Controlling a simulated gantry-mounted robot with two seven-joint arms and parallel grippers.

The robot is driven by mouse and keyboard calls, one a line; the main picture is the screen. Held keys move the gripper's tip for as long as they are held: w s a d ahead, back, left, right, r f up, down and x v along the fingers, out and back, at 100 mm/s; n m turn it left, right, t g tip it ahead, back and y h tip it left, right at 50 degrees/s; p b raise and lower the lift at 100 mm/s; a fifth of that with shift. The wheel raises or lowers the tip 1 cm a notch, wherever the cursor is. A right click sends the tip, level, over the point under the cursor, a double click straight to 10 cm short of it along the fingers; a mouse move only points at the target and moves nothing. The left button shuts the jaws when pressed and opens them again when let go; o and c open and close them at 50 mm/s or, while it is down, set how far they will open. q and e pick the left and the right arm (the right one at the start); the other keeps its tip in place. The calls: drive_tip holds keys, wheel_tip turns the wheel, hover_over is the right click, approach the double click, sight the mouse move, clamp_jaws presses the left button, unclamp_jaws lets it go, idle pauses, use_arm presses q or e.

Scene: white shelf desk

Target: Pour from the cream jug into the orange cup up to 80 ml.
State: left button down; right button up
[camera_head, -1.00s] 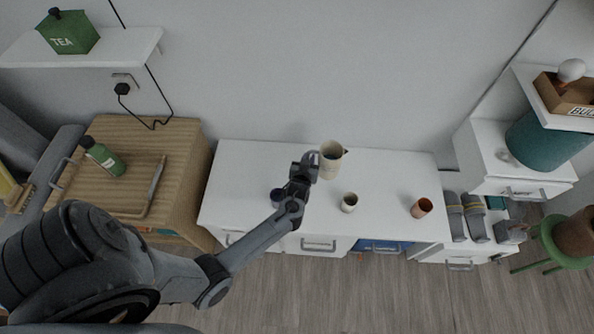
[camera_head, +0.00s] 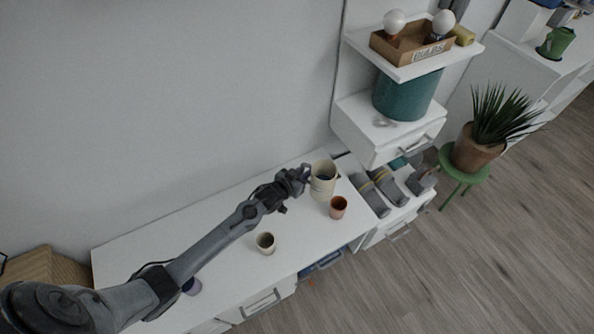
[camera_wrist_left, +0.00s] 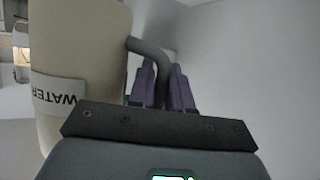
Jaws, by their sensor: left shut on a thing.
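The cream jug (camera_head: 322,184) is held near the right end of the white desk, just behind the orange cup. In the left wrist view the jug (camera_wrist_left: 85,60) has a WATER label, and its dark handle runs between the fingers. My left gripper (camera_head: 302,178) is shut on that handle; the fingers (camera_wrist_left: 163,88) show close up in the wrist view. The jug looks about upright, with dark contents inside its mouth. The orange cup (camera_head: 338,209) stands on the desk, slightly in front and right of the jug. I cannot tell its fill level. My right gripper is not in view.
A cream cup (camera_head: 265,243) stands on the desk left of the orange cup. A dark blue cup (camera_head: 191,286) is partly behind my arm. Grey slippers (camera_head: 370,194) lie on the low unit at right. A drawer unit (camera_head: 375,130) bears a teal pot (camera_head: 405,95).

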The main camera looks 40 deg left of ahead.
use_arm(q)
drive_tip(key=shift+w+d+f, duration=0.15)
drive_tip(key=shift+w+d, duration=0.15)
drive_tip(key=shift+d, duration=0.2)
drive_tip(key=shift+s+a+m+y+p, duration=0.15)
drive_tip(key=shift+a+m+y+p, duration=0.6)
drive_tip(key=shift+m+p, duration=0.5)
drive_tip(key=shift+a, duration=0.1)
